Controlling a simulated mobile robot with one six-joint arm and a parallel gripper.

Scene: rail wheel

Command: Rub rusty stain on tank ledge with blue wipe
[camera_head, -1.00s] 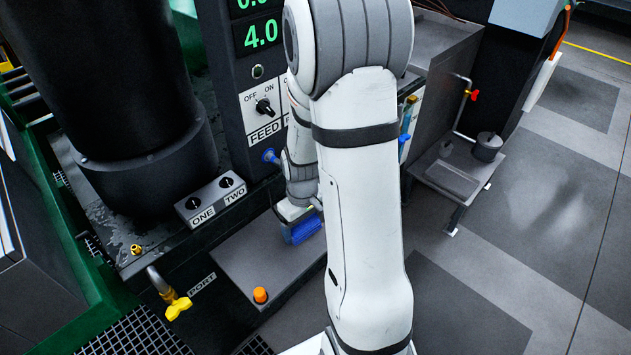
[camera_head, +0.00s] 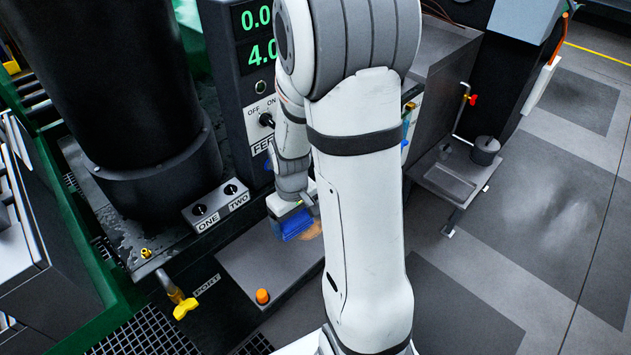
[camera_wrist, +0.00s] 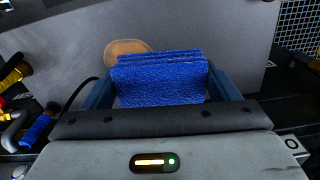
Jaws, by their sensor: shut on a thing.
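My gripper (camera_wrist: 160,90) is shut on the folded blue wipe (camera_wrist: 160,82), which sits between the two fingers. In the head view the blue wipe (camera_head: 293,224) is over the grey tank ledge (camera_head: 250,262), partly behind my arm. The rusty stain (camera_wrist: 124,50) is an orange-brown oval on the ledge, just beyond the wipe and slightly left in the wrist view. In the head view part of the stain (camera_head: 313,230) shows right beside the wipe. I cannot tell whether the wipe touches the ledge.
An orange cap (camera_head: 262,296) stands on the ledge's near part. A yellow-handled valve (camera_head: 184,305) and the ONE/TWO switch box (camera_head: 218,203) are to the left. The FEED panel (camera_head: 262,112) rises behind. The bare ledge around the stain is clear.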

